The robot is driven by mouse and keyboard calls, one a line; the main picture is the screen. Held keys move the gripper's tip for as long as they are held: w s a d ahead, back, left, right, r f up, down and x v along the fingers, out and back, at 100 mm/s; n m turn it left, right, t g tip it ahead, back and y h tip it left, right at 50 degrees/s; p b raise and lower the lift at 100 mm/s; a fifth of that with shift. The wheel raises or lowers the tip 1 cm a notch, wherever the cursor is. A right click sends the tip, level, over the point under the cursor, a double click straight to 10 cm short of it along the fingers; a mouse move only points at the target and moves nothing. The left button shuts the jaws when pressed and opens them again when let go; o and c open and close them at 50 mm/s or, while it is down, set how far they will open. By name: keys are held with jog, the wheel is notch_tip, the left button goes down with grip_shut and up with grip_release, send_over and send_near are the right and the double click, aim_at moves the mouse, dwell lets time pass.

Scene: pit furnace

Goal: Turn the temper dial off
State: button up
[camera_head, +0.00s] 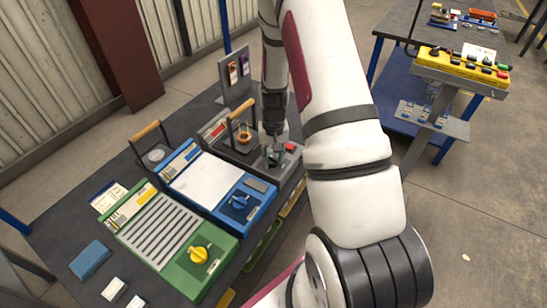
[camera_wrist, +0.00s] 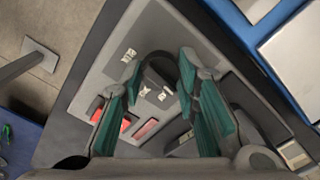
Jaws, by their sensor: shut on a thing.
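My gripper (camera_head: 272,155) points down at the front control panel of a grey unit (camera_head: 262,166). In the wrist view my gripper (camera_wrist: 155,80) has its teal finger pads on either side of a dark arched dial (camera_wrist: 157,68). It is shut on this dial. White markings lie on the panel around the dial, too small to read. My fingers hide part of the dial, so its exact setting is unclear. A red button (camera_head: 290,147) sits beside my gripper on the panel; red parts also show in the wrist view (camera_wrist: 146,129).
A blue unit (camera_head: 222,185) with a blue dial (camera_head: 239,202) stands left of the grey unit. A green unit (camera_head: 165,235) with a yellow dial (camera_head: 198,254) is further left. A wooden-handled lever (camera_head: 238,112) rises behind my gripper. A yellow button box (camera_head: 462,70) stands right.

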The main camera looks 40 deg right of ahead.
aim_at(273, 158)
jog(key=shift+n, duration=0.6)
jog(key=o, duration=1.2)
jog(key=shift+c, duration=0.2)
jog(key=shift+r, duration=0.1)
notch_tip(273, 158, up, 12)
